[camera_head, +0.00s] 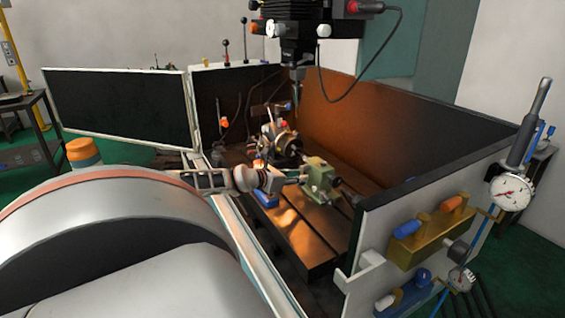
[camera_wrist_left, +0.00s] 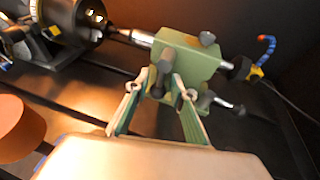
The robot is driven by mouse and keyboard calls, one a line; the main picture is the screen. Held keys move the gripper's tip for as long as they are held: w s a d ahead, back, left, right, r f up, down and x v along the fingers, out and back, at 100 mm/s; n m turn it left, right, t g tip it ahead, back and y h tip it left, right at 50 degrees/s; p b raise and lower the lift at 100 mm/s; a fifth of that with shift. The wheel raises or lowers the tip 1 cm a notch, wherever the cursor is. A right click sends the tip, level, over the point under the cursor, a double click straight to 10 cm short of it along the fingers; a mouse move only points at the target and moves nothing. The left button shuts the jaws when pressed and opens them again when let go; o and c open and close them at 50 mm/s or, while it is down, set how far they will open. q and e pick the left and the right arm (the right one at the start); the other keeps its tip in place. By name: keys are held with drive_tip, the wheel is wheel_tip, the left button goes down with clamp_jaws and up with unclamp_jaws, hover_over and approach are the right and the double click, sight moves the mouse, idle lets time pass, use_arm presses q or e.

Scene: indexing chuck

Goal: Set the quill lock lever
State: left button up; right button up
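The green tailstock (camera_wrist_left: 188,62) stands in the middle of the left wrist view, and it also shows inside the enclosure in the head view (camera_head: 318,178). I cannot tell for certain which is the quill lock lever. My left gripper (camera_wrist_left: 159,88) is open, its fingers spread before the near side, with no visible grip; it also shows left of the tailstock in the head view (camera_head: 285,177). My right gripper is out of view.
The indexing chuck (camera_wrist_left: 78,20) faces the tailstock from the left. A spindle (camera_head: 297,80) hangs above the slotted table (camera_head: 310,255). The enclosure's right wall (camera_head: 395,225) carries gauges and coloured tools. A blue hose (camera_wrist_left: 267,45) stands right of the tailstock.

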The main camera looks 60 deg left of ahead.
use_arm(q)
drive_tip(key=shift+v, duration=5.7)
drive_tip(key=shift+s+f, duration=0.1)
